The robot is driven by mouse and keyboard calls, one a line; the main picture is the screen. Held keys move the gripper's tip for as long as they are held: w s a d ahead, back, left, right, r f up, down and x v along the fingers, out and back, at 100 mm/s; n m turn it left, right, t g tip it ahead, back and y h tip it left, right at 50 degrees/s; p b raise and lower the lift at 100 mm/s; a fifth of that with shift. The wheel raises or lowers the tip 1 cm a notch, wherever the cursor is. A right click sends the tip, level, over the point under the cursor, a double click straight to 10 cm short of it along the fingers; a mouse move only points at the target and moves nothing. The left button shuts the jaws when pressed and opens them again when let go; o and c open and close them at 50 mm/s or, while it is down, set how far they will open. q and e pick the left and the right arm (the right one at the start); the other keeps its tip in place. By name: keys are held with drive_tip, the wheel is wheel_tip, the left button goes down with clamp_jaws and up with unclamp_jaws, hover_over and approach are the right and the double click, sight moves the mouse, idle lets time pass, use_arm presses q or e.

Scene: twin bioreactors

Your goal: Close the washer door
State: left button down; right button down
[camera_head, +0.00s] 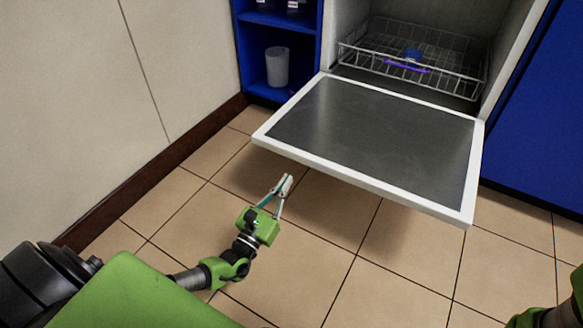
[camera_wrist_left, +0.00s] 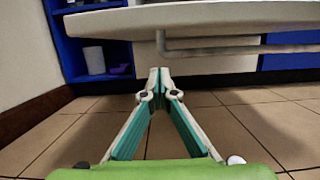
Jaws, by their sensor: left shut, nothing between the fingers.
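The washer door (camera_head: 372,139) is folded down and open, roughly level, with a white rim and a grey inner panel. It reaches out from the washer opening. My left gripper (camera_head: 287,180) is shut and empty, in front of the door's near edge and toward its left corner. In the left wrist view the closed fingertips (camera_wrist_left: 154,72) point forward, below the underside of the door (camera_wrist_left: 200,14). A grey bar-like handle (camera_wrist_left: 230,46) hangs under the door there. Whether the fingertips touch anything is not clear. My right gripper is not in view; only a green arm part shows at the lower right.
A wire rack (camera_head: 415,66) inside the washer holds a blue and a purple item. A blue shelf (camera_head: 252,72) with a white cup (camera_head: 277,67) stands left of the washer. A wall with dark skirting bounds the left. The tiled floor (camera_head: 310,250) is clear.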

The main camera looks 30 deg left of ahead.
use_arm(q)
drive_tip(key=w+r, duration=0.3)
drive_tip(key=r, duration=0.2)
drive_tip(key=shift+w+b, duration=0.35)
drive_tip(key=shift+b, duration=0.1)
drive_tip(key=shift+d, duration=0.1)
